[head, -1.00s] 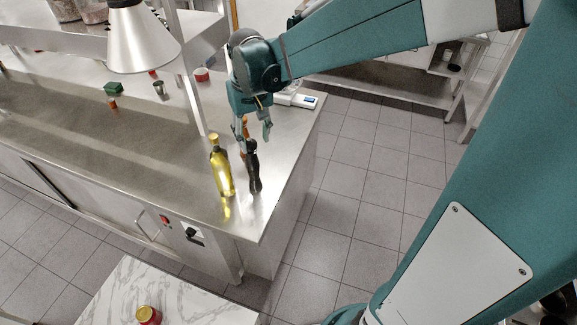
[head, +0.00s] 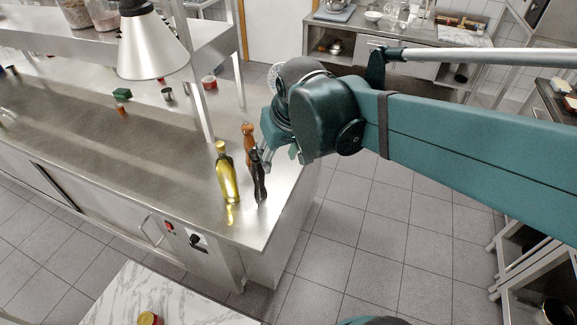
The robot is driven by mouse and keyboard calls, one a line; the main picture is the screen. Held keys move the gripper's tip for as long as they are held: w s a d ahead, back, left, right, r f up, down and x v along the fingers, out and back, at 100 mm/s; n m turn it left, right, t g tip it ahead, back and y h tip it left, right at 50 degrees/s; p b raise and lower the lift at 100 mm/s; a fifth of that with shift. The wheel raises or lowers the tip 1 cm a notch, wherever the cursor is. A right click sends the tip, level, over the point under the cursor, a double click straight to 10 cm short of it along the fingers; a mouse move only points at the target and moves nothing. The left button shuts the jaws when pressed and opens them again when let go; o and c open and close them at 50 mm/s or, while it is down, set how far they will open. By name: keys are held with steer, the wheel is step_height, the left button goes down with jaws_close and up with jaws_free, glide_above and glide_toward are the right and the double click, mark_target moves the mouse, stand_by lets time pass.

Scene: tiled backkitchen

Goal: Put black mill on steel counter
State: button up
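The black mill (head: 259,182) stands upright on the steel counter (head: 150,152), near its right end. A yellow oil bottle (head: 227,177) stands just left of it, and a brown wooden mill (head: 249,144) stands behind it. My gripper (head: 284,158) is at the right of the black mill's upper part, with its fingers apart and nothing seen between them. One finger overlaps the mill's edge in the picture; I cannot tell whether it touches.
A heat lamp (head: 152,45) hangs over the counter beside a shelf post (head: 199,95). A red tin (head: 209,82), a metal cup (head: 167,94) and a green box (head: 121,92) stand farther back. A marble table (head: 170,300) with a jar is in front.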

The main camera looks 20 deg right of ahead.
steer(key=s+t, duration=0.2)
steer(key=s, duration=0.6)
steer(key=shift+s+d+t, duration=0.15)
steer(key=shift+d+t, duration=0.15)
steer(key=shift+d, duration=0.1)
